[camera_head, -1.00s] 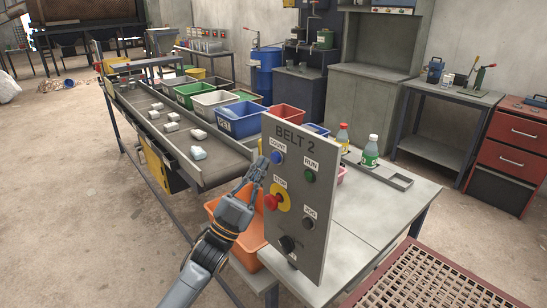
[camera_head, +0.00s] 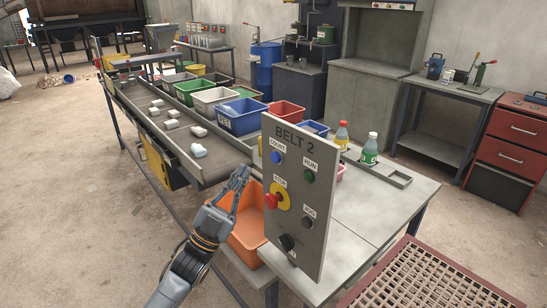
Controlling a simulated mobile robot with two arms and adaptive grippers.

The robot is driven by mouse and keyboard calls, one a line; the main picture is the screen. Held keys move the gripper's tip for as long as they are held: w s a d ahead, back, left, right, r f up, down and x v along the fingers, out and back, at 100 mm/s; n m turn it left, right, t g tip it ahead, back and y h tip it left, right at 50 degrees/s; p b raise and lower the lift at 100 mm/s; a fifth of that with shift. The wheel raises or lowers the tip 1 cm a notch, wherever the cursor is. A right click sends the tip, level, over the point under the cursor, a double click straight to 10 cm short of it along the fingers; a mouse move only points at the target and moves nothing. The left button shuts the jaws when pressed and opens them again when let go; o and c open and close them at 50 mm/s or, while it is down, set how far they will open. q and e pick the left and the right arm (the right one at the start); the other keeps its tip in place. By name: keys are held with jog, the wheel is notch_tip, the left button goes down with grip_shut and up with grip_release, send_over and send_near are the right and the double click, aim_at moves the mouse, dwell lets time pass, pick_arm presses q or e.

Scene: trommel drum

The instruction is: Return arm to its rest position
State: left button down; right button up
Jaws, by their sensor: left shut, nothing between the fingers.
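My left gripper (camera_head: 240,176) is shut and empty, in front of and left of the control panel. It is apart from the panel, over the orange bin (camera_head: 245,238). The grey control panel (camera_head: 296,225) marked "BELT 2" stands upright on the table. It has a blue COUNT button (camera_head: 276,157), a green RUN button (camera_head: 308,176), a red STOP button on a yellow plate (camera_head: 271,201), a dark JOG button (camera_head: 308,222) and a black knob (camera_head: 286,242). My right gripper is not in view.
The conveyor belt (camera_head: 185,140) runs back left with several pale blocks (camera_head: 199,150). Coloured bins, such as a blue one (camera_head: 240,116), line its far side. Two bottles (camera_head: 370,150) stand on the grey table (camera_head: 385,205) behind the panel. A red grate (camera_head: 425,275) lies at lower right.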

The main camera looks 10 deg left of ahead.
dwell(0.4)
pick_arm(q)
jog(key=w+a+f+n+g+y, duration=0.25)
jog(key=f+y, duration=0.25)
jog(key=f, duration=0.8)
jog(key=w+a+f+n+g+y, duration=0.1)
jog(key=f+n+y, duration=0.3)
jog(key=f, duration=1)
jog(key=s+a+f+n+g+y, duration=0.1)
jog(key=s+f+g+y, duration=0.3)
jog(key=f, duration=0.8)
jog(key=s+a+f+n+g, duration=0.1)
jog(key=s+f+n+g, duration=0.15)
jog(key=s+f, duration=0.65)
jog(key=s+f+g, duration=0.4)
jog(key=s+f, duration=0.5)
jog(key=s, duration=0.4)
jog(key=s+f+n+g+y, duration=0.1)
jog(key=s+f+g, duration=0.3)
jog(key=s+f, duration=0.4)
jog(key=s+f+g, duration=0.4)
jog(key=s+f, duration=0.5)
jog(key=s, duration=0.9)
jog(key=shift+s+d+f, duration=0.15)
jog(key=shift+s+f, duration=0.15)
